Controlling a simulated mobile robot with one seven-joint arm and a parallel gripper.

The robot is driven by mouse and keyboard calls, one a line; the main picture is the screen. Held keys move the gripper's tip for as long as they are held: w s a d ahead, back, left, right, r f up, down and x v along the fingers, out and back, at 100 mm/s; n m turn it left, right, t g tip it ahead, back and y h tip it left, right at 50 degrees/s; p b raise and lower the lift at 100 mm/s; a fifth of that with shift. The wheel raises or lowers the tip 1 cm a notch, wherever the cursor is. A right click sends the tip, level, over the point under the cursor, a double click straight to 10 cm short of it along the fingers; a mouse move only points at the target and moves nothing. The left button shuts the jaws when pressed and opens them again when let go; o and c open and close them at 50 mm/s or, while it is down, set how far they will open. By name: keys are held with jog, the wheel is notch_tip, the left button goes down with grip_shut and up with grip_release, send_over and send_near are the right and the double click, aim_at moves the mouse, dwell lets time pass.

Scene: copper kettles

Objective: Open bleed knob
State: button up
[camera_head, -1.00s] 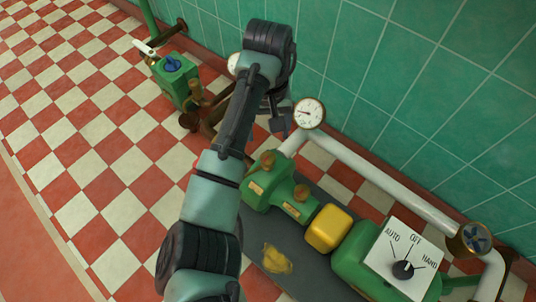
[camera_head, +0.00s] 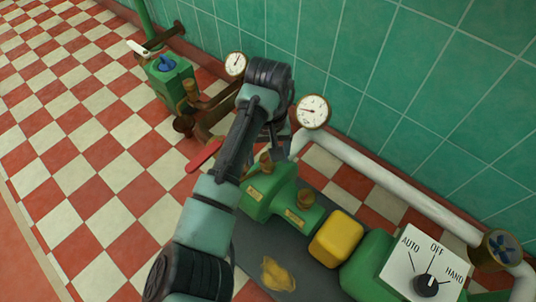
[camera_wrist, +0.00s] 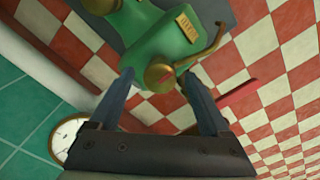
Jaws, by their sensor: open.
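A green pump casting (camera_head: 262,188) carries two round brass knobs, a farther one (camera_head: 267,162) and a nearer one (camera_head: 306,198). I cannot read the plates well enough to tell which knob is the bleed knob. My gripper (camera_head: 280,143) is just behind the farther knob in the head view, partly hidden by my arm. Part of another brass knob (camera_wrist: 101,6) shows at the top.
A white pipe (camera_head: 390,180) runs along the tiled wall, with a gauge (camera_head: 313,111) near my gripper. A red lever (camera_head: 205,155) sticks out left of my arm. A yellow block (camera_head: 336,238) and a switch box (camera_head: 420,262) stand nearer. The checkered floor at left is clear.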

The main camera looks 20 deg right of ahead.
grip_shut()
jog(key=shift+r, duration=0.1)
